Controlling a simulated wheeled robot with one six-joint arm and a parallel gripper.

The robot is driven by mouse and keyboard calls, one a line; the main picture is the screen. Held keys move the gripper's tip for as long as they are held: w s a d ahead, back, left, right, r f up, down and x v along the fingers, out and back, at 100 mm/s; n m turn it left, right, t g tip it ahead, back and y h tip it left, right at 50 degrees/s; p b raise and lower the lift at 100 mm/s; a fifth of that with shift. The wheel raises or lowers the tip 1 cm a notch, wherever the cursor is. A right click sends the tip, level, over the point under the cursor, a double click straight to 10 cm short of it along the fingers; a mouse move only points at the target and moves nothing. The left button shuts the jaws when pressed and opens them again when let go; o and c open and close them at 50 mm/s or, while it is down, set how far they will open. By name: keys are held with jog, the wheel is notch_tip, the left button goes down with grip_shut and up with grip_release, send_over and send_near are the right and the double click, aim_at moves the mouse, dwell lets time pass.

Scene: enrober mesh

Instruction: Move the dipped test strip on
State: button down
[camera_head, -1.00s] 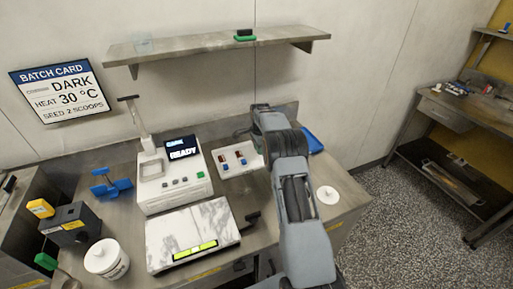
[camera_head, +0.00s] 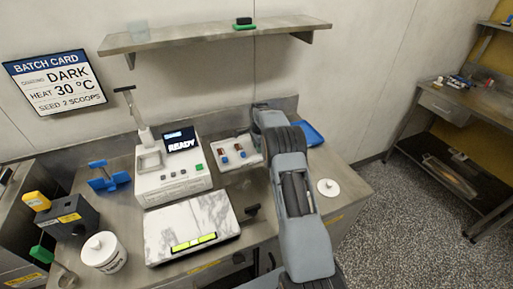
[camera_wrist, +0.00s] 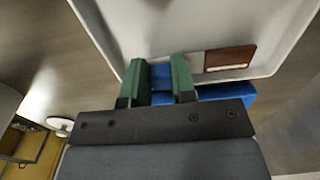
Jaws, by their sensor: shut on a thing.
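My gripper (camera_wrist: 160,78) has green fingers, shut on a blue piece (camera_wrist: 162,75), which looks like the test strip's grip end. A grey and brown strip part (camera_wrist: 230,58) shows just right of the fingers, over a white tray. Whether it joins the blue piece is hidden by the right finger. In the head view my arm hides the gripper and what it holds. A white tray (camera_head: 228,160) there has strips with blue and reddish-brown ends on it, just left of my arm.
A white machine (camera_head: 172,186) reading READY stands left of the tray. A marble slab (camera_head: 190,226) lies in front. A blue tray (camera_head: 312,133) is behind my arm, and a white lid (camera_head: 328,188) to its right. A shelf (camera_head: 215,38) hangs above. A blue rack (camera_head: 108,178) stands at left.

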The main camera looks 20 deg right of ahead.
jog(key=shift+f+b, duration=0.35)
jog(key=shift+f, duration=0.2)
jog(key=c, duration=0.9)
grip_release()
jog(key=shift+o, duration=0.2)
jog(key=shift+r, duration=0.15)
notch_tip(320, 180, up, 14)
jog(key=b, duration=0.1)
